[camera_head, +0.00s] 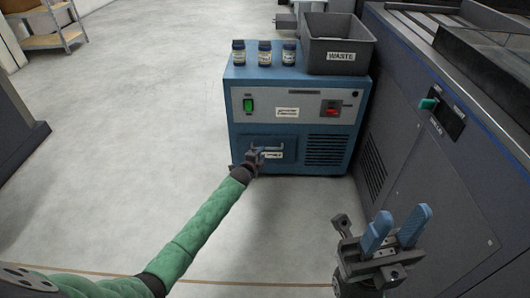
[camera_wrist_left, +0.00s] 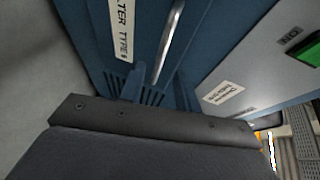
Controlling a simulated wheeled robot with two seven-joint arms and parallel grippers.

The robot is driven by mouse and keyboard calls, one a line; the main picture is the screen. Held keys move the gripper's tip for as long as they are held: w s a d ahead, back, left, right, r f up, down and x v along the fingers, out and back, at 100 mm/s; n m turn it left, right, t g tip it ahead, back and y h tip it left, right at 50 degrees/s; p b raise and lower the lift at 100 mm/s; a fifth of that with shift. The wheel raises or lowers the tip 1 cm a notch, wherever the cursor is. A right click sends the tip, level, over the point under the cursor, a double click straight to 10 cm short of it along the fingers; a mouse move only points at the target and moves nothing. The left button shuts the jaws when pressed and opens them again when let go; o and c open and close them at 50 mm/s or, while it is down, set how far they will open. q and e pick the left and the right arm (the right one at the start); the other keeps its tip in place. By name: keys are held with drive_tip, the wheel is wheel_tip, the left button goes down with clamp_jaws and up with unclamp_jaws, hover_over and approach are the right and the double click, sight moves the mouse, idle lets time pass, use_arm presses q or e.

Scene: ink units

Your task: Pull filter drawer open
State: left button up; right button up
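The filter drawer (camera_head: 245,140) is set in the lower left front of the blue unit (camera_head: 235,120) and looks closed. Its silver handle (camera_wrist_left: 172,38) and "FILTER TYPE" label (camera_wrist_left: 124,28) show in the left wrist view. My left gripper (camera_head: 258,152) is at the handle in the head view and partly hides the drawer. In the left wrist view its blue fingers (camera_wrist_left: 158,90) are apart, with the bar between them in the picture; contact cannot be told. My right gripper (camera_head: 396,228) is open and empty at the lower right, away from the drawer.
A grey waste bin (camera_head: 341,57) and three small jars (camera_head: 264,53) stand on the unit. A green switch (camera_head: 249,105) and a red switch (camera_head: 331,109) are above the drawer. A large grey machine (camera_head: 420,150) stands at right. Floor in front is clear.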

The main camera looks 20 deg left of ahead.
sight(267, 136)
use_arm(q)
drive_tip(key=shift+b+x, duration=0.65)
drive_tip(key=shift+x, duration=1.7)
clamp_jaws()
